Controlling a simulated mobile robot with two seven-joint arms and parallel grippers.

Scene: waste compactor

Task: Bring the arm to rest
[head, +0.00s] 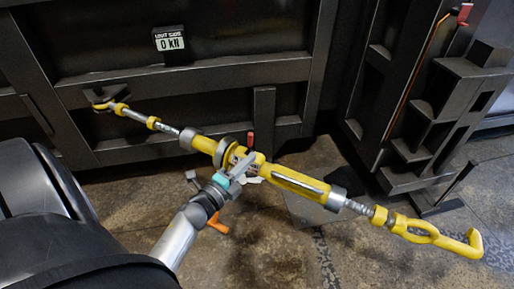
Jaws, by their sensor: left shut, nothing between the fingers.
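My left arm reaches in from the lower left, and my left gripper (244,166) is shut and empty at the middle of a yellow turnbuckle (298,183). In this view it overlaps the turnbuckle body; I cannot tell whether they touch. The turnbuckle's left end (112,106) meets a bracket on the dark container wall. Its right end has a yellow loop and hook (470,243), which appears free of the frame. An orange grip (218,223) shows just beside my wrist. My right gripper is not in view.
The dark container wall (225,78) carries a load display (170,40) reading 0 kN. A dark steel frame (425,120) with a red part (464,13) on top stands at right. The stained floor (290,255) is open in front, below the turnbuckle.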

